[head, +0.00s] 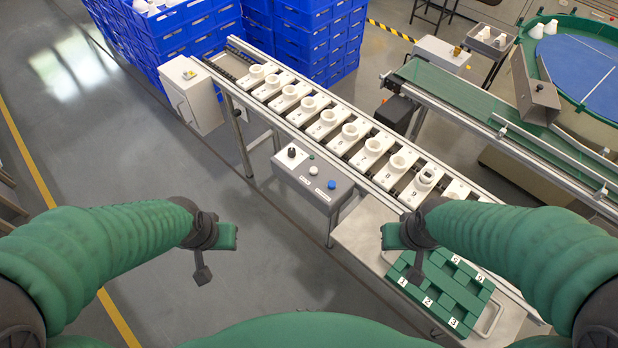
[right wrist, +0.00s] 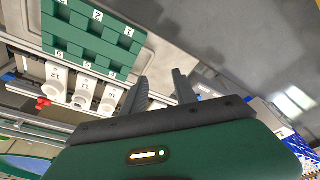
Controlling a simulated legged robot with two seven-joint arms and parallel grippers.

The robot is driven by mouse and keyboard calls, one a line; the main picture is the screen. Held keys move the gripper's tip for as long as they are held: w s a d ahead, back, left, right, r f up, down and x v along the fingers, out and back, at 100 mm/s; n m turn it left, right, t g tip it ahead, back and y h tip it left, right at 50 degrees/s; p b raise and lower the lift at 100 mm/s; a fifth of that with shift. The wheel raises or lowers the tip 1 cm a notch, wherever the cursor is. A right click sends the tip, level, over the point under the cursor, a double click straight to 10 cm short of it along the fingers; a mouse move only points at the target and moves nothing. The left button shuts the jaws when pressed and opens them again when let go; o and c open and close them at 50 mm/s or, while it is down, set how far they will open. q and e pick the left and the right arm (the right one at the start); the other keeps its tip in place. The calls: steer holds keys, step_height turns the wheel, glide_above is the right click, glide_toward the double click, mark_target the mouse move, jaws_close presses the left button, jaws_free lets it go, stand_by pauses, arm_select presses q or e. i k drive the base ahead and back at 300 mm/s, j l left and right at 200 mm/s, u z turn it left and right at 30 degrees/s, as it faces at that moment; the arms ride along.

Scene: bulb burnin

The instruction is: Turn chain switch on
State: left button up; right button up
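A grey control box (head: 313,182) stands at the near side of the chain conveyor in the head view. Its top carries a black knob (head: 291,153), a small green button (head: 311,157), white parts and a blue button (head: 331,185). Which of these is the chain switch I cannot tell. My left gripper (head: 203,274) hangs over bare floor, left of the box and apart from it. Its fingers overlap in view, so its opening is unclear. My right gripper (head: 414,272) is right of the box, by the green rack. In the right wrist view its two fingers (right wrist: 160,78) are apart and empty.
The chain conveyor (head: 348,132) carries several numbered white plates with sockets. A green numbered rack (head: 445,295) lies in a tray below my right gripper. Blue crates (head: 300,35), a white cabinet (head: 192,95) and a green belt (head: 480,112) stand behind. Floor at left is clear.

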mark_target(292, 152)
steer(key=i+j+u, duration=0.15)
steer(key=i, duration=0.35)
steer(key=i+j+u, duration=0.15)
steer(key=i+j, duration=0.15)
steer(key=i, duration=0.2)
